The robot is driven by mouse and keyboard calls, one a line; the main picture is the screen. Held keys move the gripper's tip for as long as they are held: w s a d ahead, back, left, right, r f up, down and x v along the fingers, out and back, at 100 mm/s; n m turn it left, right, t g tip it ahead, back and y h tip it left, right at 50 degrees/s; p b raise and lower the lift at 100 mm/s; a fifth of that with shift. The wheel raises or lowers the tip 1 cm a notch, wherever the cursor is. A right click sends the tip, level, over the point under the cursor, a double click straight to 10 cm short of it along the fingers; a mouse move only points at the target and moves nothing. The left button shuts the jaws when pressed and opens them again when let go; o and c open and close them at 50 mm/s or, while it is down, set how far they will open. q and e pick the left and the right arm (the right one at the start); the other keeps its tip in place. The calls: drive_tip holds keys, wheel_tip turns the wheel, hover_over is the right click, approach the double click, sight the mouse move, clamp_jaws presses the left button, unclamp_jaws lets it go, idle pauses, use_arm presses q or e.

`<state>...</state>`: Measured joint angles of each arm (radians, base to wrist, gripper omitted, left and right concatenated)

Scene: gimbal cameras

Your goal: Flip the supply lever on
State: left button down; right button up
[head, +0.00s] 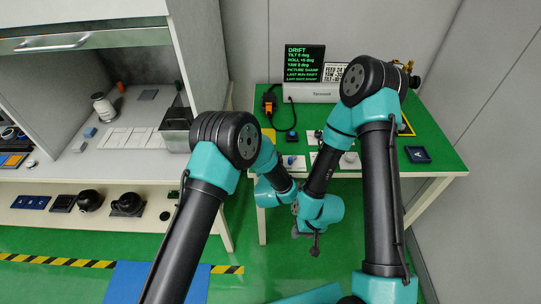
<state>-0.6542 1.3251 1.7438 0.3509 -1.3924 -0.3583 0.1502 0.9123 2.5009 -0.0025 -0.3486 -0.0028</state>
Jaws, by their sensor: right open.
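A small brass-coloured fitting (408,66) with a dark part stands at the back right of the green table. My right arm's elbow partly hides it, and I cannot make out for sure a supply lever or its position. My right gripper (308,239) is open and points down in front of the table's front edge, well away from that fitting. My left arm's wrist (275,190) is beside it on the left. My left gripper's fingers are hidden around my right wrist, so their state does not show.
The green table (440,152) carries a grey unit with a dark display (304,64), an orange device (268,102) with a black cable, white cards and a dark blue tray (418,155). A grey-white bench (60,180) with a hood stands left.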

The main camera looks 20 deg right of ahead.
use_arm(q)
drive_tip(key=c, duration=1.1)
unclamp_jaws()
drive_tip(key=shift+o, duration=0.2)
drive_tip(key=shift+m+h, duration=0.3)
drive_tip(key=shift+h, duration=0.2)
